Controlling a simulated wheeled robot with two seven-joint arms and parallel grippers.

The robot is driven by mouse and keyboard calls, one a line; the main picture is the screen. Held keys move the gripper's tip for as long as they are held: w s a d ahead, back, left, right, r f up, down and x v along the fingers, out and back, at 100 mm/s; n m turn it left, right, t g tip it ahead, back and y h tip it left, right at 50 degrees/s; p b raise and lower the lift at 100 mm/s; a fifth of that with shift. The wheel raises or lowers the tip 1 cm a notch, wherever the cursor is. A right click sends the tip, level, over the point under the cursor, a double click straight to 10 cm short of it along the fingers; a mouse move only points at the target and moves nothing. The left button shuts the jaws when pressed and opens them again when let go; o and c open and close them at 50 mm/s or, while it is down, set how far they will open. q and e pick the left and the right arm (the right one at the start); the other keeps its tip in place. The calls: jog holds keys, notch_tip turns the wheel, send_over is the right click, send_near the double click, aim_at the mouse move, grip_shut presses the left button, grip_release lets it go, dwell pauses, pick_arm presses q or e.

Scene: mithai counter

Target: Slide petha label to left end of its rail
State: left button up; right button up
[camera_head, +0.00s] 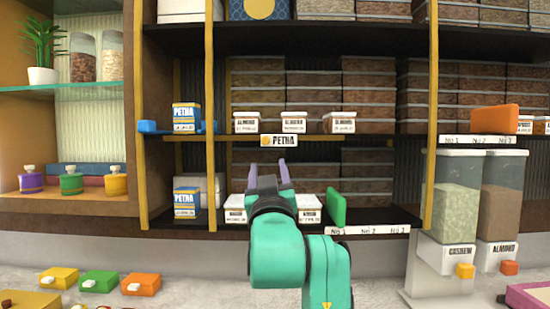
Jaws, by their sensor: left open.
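The petha label (279,141) is a small white tag with an orange mark and the word PETHA. It hangs on the front edge of the middle shelf (352,137), right of a yellow upright. The fingertips look a little apart from the label; the exact depth gap is hard to tell. My teal left arm comes up from the bottom and hides part of the lower shelf. My right gripper is not in view.
Yellow uprights (209,100) divide the shelves. Small blue and white PETHA boxes (186,118) stand left of the near upright. White almond boxes (293,123) stand above the label. A green block (335,207) stands on the lower shelf, and cashew and almond dispensers (455,195) stand right.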

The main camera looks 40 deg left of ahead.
aim_at(266, 144)
pick_arm(q)
jog(key=p+x, duration=0.7)
jog(key=x, duration=0.6)
jog(key=shift+w+a+r, duration=0.1)
jog(key=shift+w+a, duration=0.15)
jog(key=shift+a, duration=0.05)
jog(key=shift+w+a+h, duration=0.3)
jog(key=shift+a, duration=0.05)
jog(key=shift+d, duration=0.1)
jog(key=c, duration=0.9)
grip_shut()
